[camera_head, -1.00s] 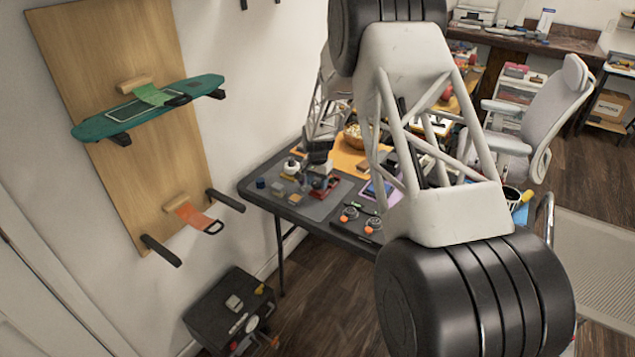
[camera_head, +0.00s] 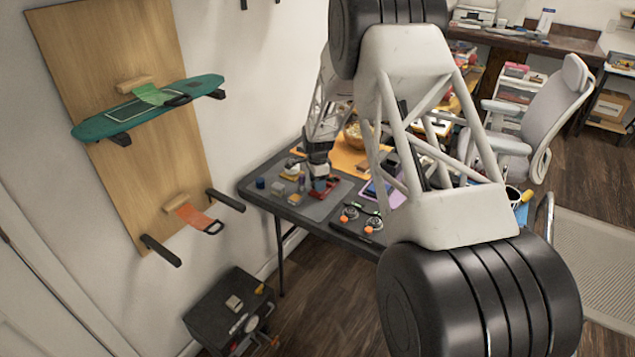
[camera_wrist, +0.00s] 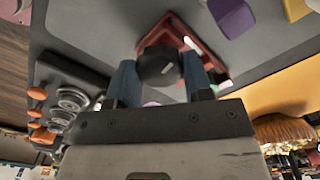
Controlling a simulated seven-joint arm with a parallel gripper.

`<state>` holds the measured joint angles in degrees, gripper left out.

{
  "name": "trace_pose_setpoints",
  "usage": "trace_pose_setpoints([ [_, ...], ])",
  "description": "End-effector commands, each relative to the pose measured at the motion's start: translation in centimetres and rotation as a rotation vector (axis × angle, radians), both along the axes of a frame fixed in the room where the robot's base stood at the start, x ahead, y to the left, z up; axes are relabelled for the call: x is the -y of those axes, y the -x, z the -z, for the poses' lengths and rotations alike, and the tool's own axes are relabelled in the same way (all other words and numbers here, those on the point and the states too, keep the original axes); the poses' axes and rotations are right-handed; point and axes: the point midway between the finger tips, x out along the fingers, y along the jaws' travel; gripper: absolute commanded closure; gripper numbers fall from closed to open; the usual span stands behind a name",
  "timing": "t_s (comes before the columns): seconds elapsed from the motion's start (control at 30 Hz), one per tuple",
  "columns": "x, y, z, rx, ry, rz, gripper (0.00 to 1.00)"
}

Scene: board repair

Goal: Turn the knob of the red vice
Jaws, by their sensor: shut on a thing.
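The red vice (camera_head: 325,188) sits on the grey mat at the left part of the table. In the wrist view its red body (camera_wrist: 207,62) lies behind a dark round knob (camera_wrist: 158,66). My gripper (camera_wrist: 160,72) has blue fingers, one on each side of the knob, and is shut on it. In the head view my gripper (camera_head: 319,172) points down at the vice and hides part of it. The exact contact of the fingertips is partly hidden by the knob.
A black tray with orange-handled tools (camera_head: 352,216) lies at the table's front. A purple block (camera_wrist: 233,16) lies near the vice. A wicker basket (camera_wrist: 285,130) shows at lower right.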

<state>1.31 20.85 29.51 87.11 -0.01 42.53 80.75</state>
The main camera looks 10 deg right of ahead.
Motion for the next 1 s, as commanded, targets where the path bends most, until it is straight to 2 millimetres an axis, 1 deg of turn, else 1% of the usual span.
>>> trace_pose_setpoints([
  [0.47, -0.04, -0.01, -0.08, 0.0, 0.0, 0.024, 0.77],
  [0.5, -0.04, -0.01, -0.08, 0.0, 0.0, 0.024, 0.52],
  [0.67, -0.03, -0.02, -0.05, 0.0, 0.0, 0.024, 0.28],
  [1.0, -0.01, -0.02, -0.16, 0.001, 0.0, 0.024, 0.28],
])
